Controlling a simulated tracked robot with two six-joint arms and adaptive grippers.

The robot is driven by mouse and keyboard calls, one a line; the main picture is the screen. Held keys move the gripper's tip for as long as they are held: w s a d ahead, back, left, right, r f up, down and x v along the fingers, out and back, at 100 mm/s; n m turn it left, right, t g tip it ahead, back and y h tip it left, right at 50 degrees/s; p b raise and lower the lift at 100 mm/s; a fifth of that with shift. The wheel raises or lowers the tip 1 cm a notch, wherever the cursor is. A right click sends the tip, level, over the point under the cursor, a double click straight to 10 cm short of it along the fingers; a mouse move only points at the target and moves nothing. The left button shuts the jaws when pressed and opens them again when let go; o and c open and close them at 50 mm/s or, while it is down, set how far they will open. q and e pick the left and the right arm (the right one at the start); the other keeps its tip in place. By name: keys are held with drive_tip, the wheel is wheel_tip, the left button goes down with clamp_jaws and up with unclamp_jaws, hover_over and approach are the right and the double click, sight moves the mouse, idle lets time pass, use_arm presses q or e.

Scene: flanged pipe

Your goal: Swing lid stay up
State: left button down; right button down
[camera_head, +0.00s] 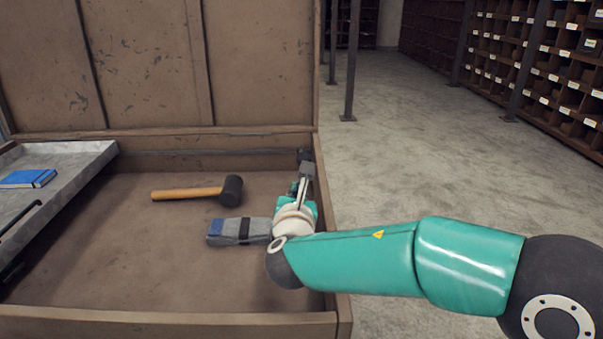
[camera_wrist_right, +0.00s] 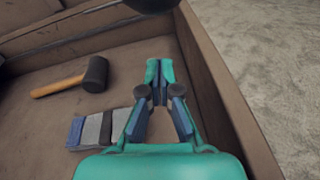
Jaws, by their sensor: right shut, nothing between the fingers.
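The brown box's lid (camera_head: 150,60) stands raised at the back. A dark bar (camera_head: 245,152), perhaps the lid stay, runs along the inside of the back wall; a dark bar (camera_wrist_right: 75,33) also crosses the top of the right wrist view. A grey, dark-ended piece (camera_head: 305,165) shows at the back right corner; I cannot tell if it is part of the stay. My right gripper (camera_head: 296,187) is inside the box near the right wall. In the wrist view its fingertips (camera_wrist_right: 160,66) are together and empty, apart from the bar. My left gripper is not in view.
A black mallet (camera_head: 231,190) with a wooden handle and a grey-blue strapped bundle (camera_head: 240,231) lie on the box floor, left of my gripper. A grey tray (camera_head: 75,165) with a blue notebook (camera_head: 28,178) is at the left. The box's right wall (camera_head: 327,225) is close.

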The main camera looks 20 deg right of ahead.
drive_tip(key=w+r, duration=0.1)
drive_tip(key=w+d+r, duration=0.1)
drive_tip(key=w+r, duration=0.1)
drive_tip(key=shift+d+r, duration=0.15)
drive_tip(key=shift+d, duration=0.25)
